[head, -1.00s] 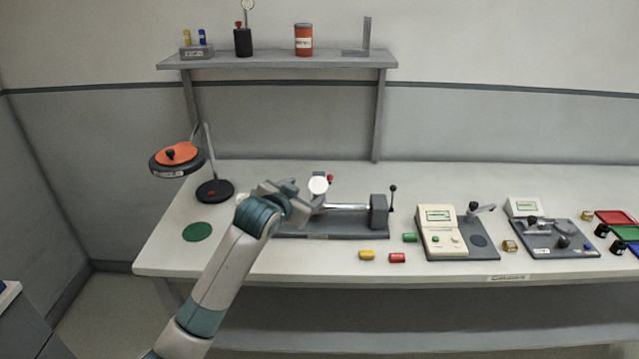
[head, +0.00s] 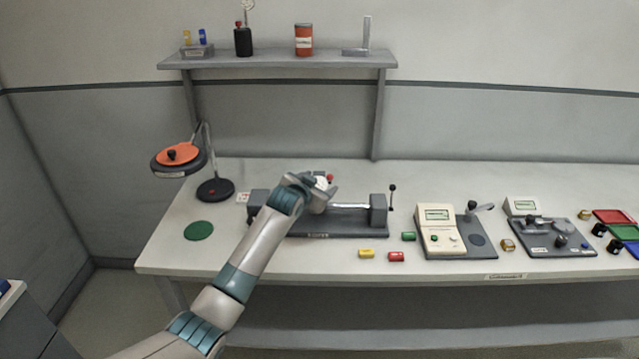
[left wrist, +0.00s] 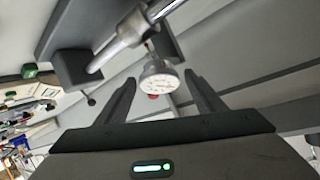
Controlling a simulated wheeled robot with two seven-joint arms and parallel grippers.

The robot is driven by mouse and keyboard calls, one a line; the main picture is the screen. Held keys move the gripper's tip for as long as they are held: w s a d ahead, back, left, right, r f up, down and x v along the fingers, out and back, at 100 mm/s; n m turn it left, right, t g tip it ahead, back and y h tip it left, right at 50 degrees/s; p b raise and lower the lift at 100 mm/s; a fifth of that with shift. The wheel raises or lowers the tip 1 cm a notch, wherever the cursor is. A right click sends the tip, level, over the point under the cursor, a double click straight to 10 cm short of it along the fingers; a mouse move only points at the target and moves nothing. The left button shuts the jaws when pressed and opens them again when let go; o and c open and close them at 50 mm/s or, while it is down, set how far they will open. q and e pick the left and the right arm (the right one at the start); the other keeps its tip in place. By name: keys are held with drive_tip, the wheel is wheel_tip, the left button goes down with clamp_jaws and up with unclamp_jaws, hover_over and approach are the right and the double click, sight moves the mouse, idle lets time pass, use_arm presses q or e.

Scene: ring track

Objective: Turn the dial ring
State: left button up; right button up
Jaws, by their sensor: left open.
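The dial gauge (left wrist: 158,84) has a round white face with a metal rim. In the left wrist view it appears between the two fingers of my left gripper (left wrist: 160,80), which is open; I cannot tell whether either finger touches the rim. In the head view my left gripper (head: 322,195) is at the dial (head: 321,182), hiding most of it. A small red knob (head: 330,178) shows beside the dial. The dial is over the bench fixture (head: 345,229), which carries a bright shaft (head: 350,206) between end blocks. My right gripper is not in view.
The end block (head: 378,212) with a black-knobbed lever stands right of the gripper. A magnifier lamp (head: 178,158) stands left. Yellow (head: 366,253) and red (head: 396,257) pieces lie in front. A shelf (head: 280,61) hangs behind. Instruments (head: 440,232) occupy the right.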

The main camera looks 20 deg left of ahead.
use_arm(q)
drive_tip(key=shift+w+f, duration=0.1)
drive_tip(key=shift+w, duration=0.1)
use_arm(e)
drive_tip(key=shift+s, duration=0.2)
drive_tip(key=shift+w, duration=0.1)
use_arm(q)
drive_tip(key=c, duration=1.1)
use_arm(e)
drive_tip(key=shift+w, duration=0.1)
use_arm(q)
drive_tip(key=shift+d, duration=0.1)
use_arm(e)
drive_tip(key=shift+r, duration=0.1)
use_arm(q)
drive_tip(key=shift+n+y, duration=0.3)
drive_tip(key=shift+n, duration=0.5)
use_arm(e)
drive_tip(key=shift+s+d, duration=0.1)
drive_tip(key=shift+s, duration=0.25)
